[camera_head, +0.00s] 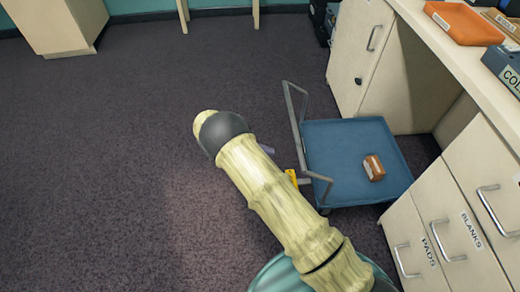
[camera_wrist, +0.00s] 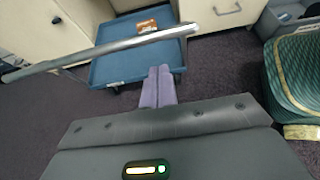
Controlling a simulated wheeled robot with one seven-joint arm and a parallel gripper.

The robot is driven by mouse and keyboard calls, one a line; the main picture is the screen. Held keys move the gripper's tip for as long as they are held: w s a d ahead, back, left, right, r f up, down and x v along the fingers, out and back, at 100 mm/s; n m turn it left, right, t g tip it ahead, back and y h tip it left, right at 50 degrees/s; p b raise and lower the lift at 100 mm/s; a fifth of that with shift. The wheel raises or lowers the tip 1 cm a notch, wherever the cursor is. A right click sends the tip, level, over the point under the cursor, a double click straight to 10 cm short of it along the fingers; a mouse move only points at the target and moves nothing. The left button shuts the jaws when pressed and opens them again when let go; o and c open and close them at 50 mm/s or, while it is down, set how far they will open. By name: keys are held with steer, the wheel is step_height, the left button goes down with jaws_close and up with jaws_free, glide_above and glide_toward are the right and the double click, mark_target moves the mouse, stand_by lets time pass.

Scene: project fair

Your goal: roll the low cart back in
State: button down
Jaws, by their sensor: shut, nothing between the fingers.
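The low cart (camera_head: 335,155) is a blue flat platform with a grey push handle (camera_head: 295,125) at its left end. It stands partly in the gap under the white counter, with the handle end out on the carpet. A small brown box (camera_head: 374,168) lies on the platform. In the wrist view the cart's blue deck (camera_wrist: 108,70) is ahead, and the grey handle bar (camera_wrist: 100,52) crosses the picture in front of it. My gripper (camera_wrist: 158,72) is shut and empty, its purple fingers just below the bar; contact cannot be told. In the head view my arm hides most of the gripper.
Drawers labelled PADS and BLANKS (camera_head: 462,225) stand right of the cart, and a cabinet door (camera_head: 357,45) stands behind it. An orange tray (camera_head: 463,22) is on the counter. The carpet to the left (camera_head: 100,150) is clear.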

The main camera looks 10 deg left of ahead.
steer(key=b+x, duration=0.1)
steer(key=x, duration=0.8)
steer(key=shift+d+r, duration=0.2)
steer(key=shift+r, duration=0.2)
steer(key=shift+w, duration=0.15)
